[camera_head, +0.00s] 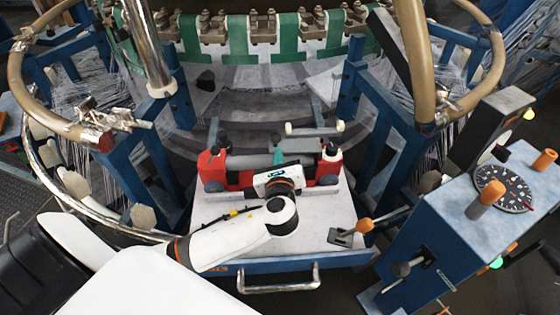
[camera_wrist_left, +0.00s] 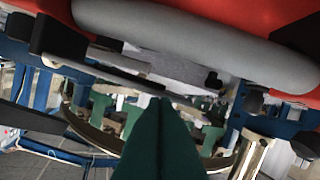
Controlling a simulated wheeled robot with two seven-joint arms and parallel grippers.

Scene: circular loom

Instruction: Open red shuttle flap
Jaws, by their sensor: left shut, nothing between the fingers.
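The red shuttle (camera_head: 211,170) lies across the white platform in the middle of the head view, with red end blocks and a grey bar (camera_head: 247,161) along its top. In the left wrist view its red body (camera_wrist_left: 250,14) and grey bar (camera_wrist_left: 200,45) fill the top, very close. My left gripper (camera_head: 278,158) is over the middle of the shuttle, its green fingers shut and empty. In the wrist view the shut fingertips (camera_wrist_left: 160,102) point just below the grey bar and a dark thin strip (camera_wrist_left: 100,65). I cannot tell whether they touch it. My wrist hides part of the shuttle.
A blue control box with a dial (camera_head: 503,188) and orange knobs stands at the right. An orange-tipped lever (camera_head: 364,225) is near the platform's right edge. Blue posts (camera_head: 357,92) and curved tan tubes (camera_head: 412,55) flank the shuttle. A metal handle (camera_head: 283,286) is in front.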

